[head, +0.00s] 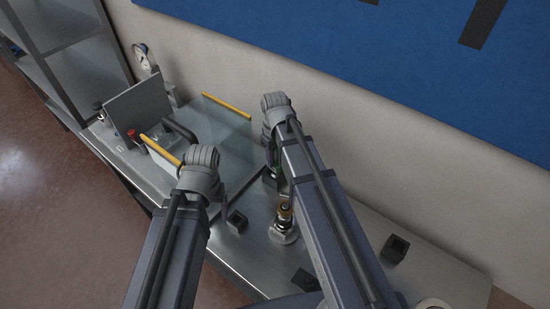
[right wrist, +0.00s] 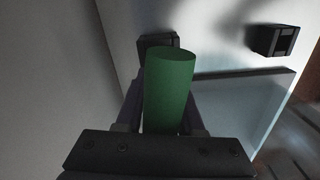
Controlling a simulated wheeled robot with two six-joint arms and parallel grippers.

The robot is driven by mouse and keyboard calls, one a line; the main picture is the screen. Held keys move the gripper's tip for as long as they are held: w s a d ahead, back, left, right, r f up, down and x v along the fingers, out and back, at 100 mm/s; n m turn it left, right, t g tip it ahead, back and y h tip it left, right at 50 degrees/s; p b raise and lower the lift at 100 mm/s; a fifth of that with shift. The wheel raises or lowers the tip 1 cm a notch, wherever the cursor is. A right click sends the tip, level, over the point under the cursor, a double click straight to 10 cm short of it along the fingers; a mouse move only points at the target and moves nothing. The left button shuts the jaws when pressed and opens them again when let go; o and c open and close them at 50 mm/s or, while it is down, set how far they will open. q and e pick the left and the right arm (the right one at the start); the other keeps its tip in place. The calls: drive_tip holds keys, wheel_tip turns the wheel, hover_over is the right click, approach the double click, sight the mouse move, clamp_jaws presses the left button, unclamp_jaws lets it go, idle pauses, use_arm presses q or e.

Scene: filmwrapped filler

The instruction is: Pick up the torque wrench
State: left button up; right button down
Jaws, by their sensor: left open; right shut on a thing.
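A green cylinder (right wrist: 170,85) stands between the jaws of my right gripper (right wrist: 163,118) in the right wrist view. It looks like a handle, and I cannot tell whether it is the torque wrench's. My right gripper is shut on it. In the head view a small green patch (head: 276,172) shows beside my right arm at the gripper (head: 271,170), mostly hidden by the arm. My left gripper (head: 218,192) is open above the bench, partly hidden behind its own wrist, with nothing seen in it.
The metal bench (head: 345,225) runs along the wall. A clear panelled fixture with yellow edges (head: 227,105) stands at the back left. Another black block (head: 396,248) lies to the right.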

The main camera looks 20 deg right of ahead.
drive_tip(key=shift+r, duration=0.15)
wheel_tip(320, 180, up, 10)
drive_tip(key=p, duration=1)
idle(0.6)
